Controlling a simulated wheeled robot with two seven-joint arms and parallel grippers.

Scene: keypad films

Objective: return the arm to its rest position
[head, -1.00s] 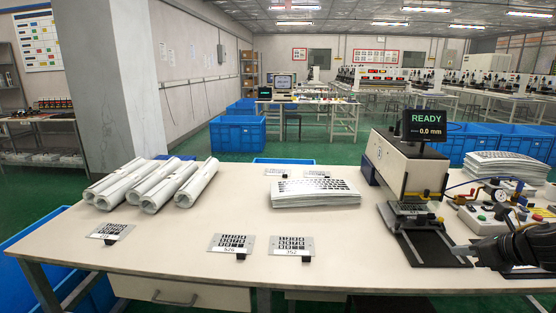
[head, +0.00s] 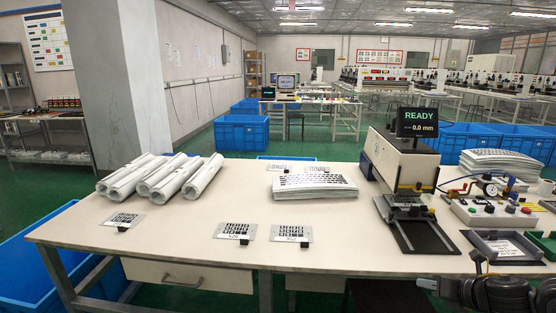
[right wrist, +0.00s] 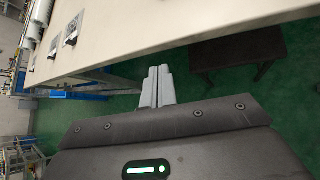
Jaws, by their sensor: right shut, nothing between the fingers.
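My right arm shows at the bottom right of the head view. Its gripper (head: 426,284) points left, in front of the table's front edge. In the right wrist view the two grey fingers (right wrist: 157,86) lie side by side, shut with nothing between them. Below them in that view are the green floor and the table's edge. My left gripper is in neither view now.
The table (head: 330,243) bears a press (head: 402,165) whose display reads READY, 0.0 mm. A grey tray (head: 480,236), a control box (head: 490,212), keypad plates (head: 236,231), a film stack (head: 313,192) and rolls (head: 202,176) lie there. A dark stool (right wrist: 238,52) stands below.

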